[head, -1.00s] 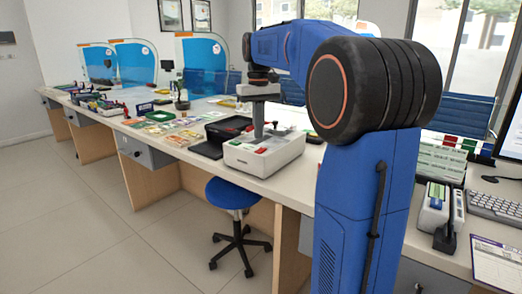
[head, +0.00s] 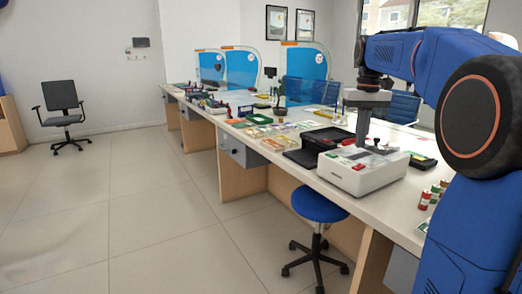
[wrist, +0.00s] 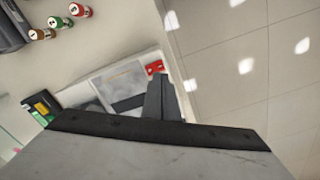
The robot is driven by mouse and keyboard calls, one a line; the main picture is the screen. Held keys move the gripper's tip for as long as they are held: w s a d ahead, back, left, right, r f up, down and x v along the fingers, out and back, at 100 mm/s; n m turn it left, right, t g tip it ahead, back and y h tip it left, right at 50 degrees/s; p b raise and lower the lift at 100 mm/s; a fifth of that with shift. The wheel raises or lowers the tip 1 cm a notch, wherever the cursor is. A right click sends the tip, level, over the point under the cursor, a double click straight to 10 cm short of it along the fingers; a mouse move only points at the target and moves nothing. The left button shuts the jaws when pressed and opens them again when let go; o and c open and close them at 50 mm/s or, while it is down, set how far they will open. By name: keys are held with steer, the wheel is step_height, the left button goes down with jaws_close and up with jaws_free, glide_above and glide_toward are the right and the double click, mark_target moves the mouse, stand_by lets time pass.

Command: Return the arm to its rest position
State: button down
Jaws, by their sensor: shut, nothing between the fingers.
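My blue arm (head: 415,50) is bent, with its forearm level and my gripper (head: 362,145) pointing down. The gripper is shut and empty. In the head view it hangs in front of or over a white machine (head: 350,182) with red and green buttons on the counter. I cannot tell the exact gap between them. In the wrist view the grey fingers (wrist: 162,98) are closed together, with the machine (wrist: 125,82) behind them. The lower part of that view is filled by the grey gripper body.
The long counter (head: 400,222) runs back left, with a black tray (head: 325,140), banknotes and blue screens (head: 305,65) on it. Small red and green rolls (head: 432,193) stand beside my arm. A blue stool (head: 320,206) stands in front. The floor at left is open, with an office chair (head: 62,115) far back.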

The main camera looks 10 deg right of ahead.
steer(key=s+a+f+t, duration=0.1)
steer(key=s+a+f, duration=0.4)
steer(key=s, duration=0.5)
steer(key=s+a+f+n+t, duration=0.1)
steer(key=s+a+f, duration=0.4)
steer(key=s+f, duration=0.5)
steer(key=s+a+f+n+t, duration=0.1)
steer(key=s+a+f, duration=0.4)
steer(key=s, duration=0.5)
step_height(320, 180, down, 3)
steer(key=shift+a+r+t, duration=0.1)
steer(key=shift+a+t, duration=0.25)
steer(key=shift+t, duration=0.55)
